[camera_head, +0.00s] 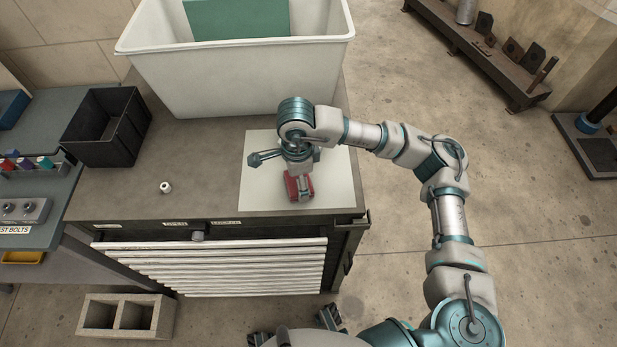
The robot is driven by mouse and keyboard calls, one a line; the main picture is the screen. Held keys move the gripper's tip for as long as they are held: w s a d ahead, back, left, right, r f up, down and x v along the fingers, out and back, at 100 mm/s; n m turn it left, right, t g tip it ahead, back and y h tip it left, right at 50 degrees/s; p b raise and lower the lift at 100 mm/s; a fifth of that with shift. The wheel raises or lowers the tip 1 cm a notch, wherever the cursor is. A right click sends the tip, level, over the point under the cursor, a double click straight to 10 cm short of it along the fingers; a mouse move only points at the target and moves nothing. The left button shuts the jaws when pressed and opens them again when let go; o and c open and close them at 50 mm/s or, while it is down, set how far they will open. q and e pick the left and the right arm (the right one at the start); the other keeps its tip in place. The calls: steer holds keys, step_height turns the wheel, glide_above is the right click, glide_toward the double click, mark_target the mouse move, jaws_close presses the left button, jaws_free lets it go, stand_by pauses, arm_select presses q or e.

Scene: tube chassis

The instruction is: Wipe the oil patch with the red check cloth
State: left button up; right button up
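The red cloth (292,190) is a small folded or bunched bundle on a pale sheet (262,193) at the right of the cabinet top. Its check pattern is too small to make out. My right gripper (303,184) points down right at the cloth, with a grey finger part overlapping it. Whether the fingers are closed on the cloth cannot be told. No oil patch can be made out; the arm and cloth hide part of the sheet. My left gripper is not in view.
A large white tub (235,75) with a green panel stands behind the sheet. A black bin (107,125) is at the left, and a small white roll (166,187) lies on the bare top.

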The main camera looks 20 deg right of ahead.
mark_target(270, 187)
steer(key=shift+w+a, duration=0.4)
steer(key=shift+a, duration=0.75)
steer(key=shift+w+a, duration=0.35)
steer(key=shift+a, duration=0.8)
steer(key=shift+w+a, duration=0.4)
steer(key=shift+a, duration=0.75)
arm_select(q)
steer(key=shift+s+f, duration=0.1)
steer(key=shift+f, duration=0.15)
arm_select(e)
steer(key=shift+r, duration=0.1)
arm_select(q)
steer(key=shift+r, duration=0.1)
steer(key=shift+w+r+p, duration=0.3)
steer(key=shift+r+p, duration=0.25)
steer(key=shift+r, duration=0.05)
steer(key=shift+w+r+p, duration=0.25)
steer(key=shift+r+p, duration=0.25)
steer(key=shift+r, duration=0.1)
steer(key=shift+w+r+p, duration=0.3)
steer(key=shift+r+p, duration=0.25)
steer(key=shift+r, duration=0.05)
arm_select(e)
steer(key=shift+r, duration=3.05)
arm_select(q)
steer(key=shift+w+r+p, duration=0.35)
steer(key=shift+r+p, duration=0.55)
arm_select(e)
step_height(270, 187, up, 3)
steer(key=shift+f, duration=0.1)
